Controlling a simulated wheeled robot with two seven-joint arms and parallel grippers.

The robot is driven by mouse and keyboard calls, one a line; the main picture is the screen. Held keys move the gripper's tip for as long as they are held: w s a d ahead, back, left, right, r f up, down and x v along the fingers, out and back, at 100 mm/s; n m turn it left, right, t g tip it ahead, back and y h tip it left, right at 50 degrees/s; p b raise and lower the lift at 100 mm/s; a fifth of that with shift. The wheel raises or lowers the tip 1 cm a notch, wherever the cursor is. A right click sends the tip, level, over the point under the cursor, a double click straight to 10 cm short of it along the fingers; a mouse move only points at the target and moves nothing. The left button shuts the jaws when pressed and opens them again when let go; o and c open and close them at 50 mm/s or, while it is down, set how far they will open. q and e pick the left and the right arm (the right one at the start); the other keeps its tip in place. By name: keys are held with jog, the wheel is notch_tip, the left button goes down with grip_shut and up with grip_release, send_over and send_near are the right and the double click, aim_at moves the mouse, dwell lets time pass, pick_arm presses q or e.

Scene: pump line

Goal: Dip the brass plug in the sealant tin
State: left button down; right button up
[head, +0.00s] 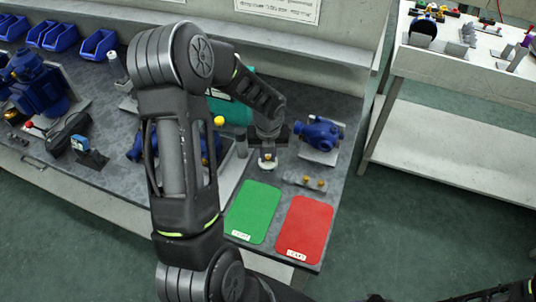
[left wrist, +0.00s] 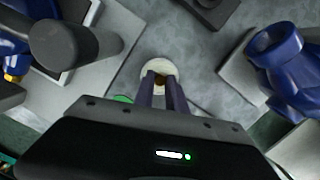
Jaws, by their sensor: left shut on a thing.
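My left gripper (head: 268,152) points down over the sealant tin (head: 268,166), a small round white tin on the grey bench. It is shut on a brass plug (left wrist: 159,81), which shows between the fingertips in the left wrist view. There the tin (left wrist: 147,72) appears as a pale ring around the fingertips and the plug. I cannot tell how deep the plug is or whether it touches the sealant. My right gripper is not in view; only part of my right arm shows at the lower right.
A grey holder with brass plugs (head: 308,182) sits right of the tin. A green mat (head: 253,212) and a red mat (head: 303,228) lie in front. A blue pump (head: 318,134) stands behind right, and a grey cylinder (head: 242,146) stands left.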

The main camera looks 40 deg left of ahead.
aim_at(268, 158)
pick_arm(q)
jog(key=shift+s+f, duration=0.1)
jog(key=shift+f, duration=0.05)
jog(key=shift+r+p, duration=0.9)
jog(key=shift+r, duration=0.05)
notch_tip(268, 158, up, 5)
jog(key=p, duration=0.5)
jog(key=shift+r, duration=0.2)
